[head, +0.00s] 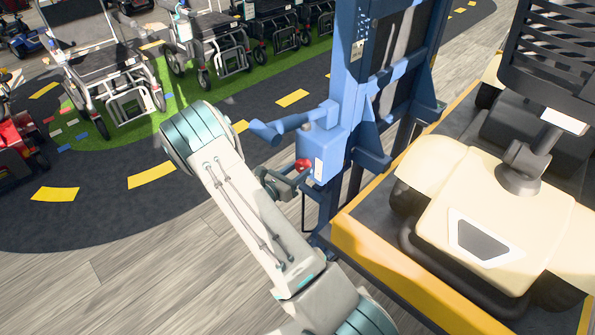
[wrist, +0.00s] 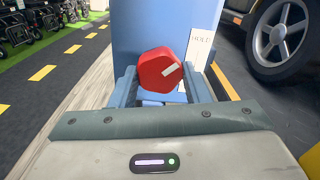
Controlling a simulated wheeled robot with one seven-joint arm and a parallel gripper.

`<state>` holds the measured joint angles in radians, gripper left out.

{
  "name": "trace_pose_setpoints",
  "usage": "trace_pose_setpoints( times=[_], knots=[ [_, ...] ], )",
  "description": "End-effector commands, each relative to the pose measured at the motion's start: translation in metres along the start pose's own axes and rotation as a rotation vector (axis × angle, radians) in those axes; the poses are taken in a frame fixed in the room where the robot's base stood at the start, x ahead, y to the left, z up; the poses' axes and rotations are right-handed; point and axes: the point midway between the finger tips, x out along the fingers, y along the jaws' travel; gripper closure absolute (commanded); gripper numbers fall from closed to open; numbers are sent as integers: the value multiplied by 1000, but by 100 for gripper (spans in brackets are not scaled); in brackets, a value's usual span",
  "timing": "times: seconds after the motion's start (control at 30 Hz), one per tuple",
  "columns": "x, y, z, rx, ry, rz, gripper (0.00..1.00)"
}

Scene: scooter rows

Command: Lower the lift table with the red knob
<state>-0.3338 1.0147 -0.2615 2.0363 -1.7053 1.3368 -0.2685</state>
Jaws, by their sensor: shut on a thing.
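The red knob (wrist: 160,70) sits on the front of the blue lift unit (wrist: 135,30), with a pale mark on its face. In the head view the knob (head: 302,165) shows on the side of the blue box (head: 325,145) on the lift mast. My gripper (wrist: 165,90) is at the knob, with a finger on either side, shut on it. In the head view my gripper (head: 285,185) is partly hidden behind my arm. A white label reading "HOLD" (wrist: 200,45) is beside the knob. The yellow-edged lift table (head: 375,270) carries a cream scooter (head: 490,215).
A blue handle (head: 265,132) sticks out left from the mast near my arm. Several mobility scooters and wheelchairs (head: 105,75) stand on green turf at the back left. The dark track with yellow dashes (head: 150,175) and wood floor (head: 110,280) are clear.

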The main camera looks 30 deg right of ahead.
Motion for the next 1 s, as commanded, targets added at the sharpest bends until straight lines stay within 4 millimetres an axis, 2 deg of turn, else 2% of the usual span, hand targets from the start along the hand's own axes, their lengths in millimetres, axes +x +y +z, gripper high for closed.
trace_pose_setpoints(
  times=[0.37,1.0],
  knots=[
    [0,1,-2,118,0,1,80],
    [-1,2,-4,699,1,0,80]
  ],
)
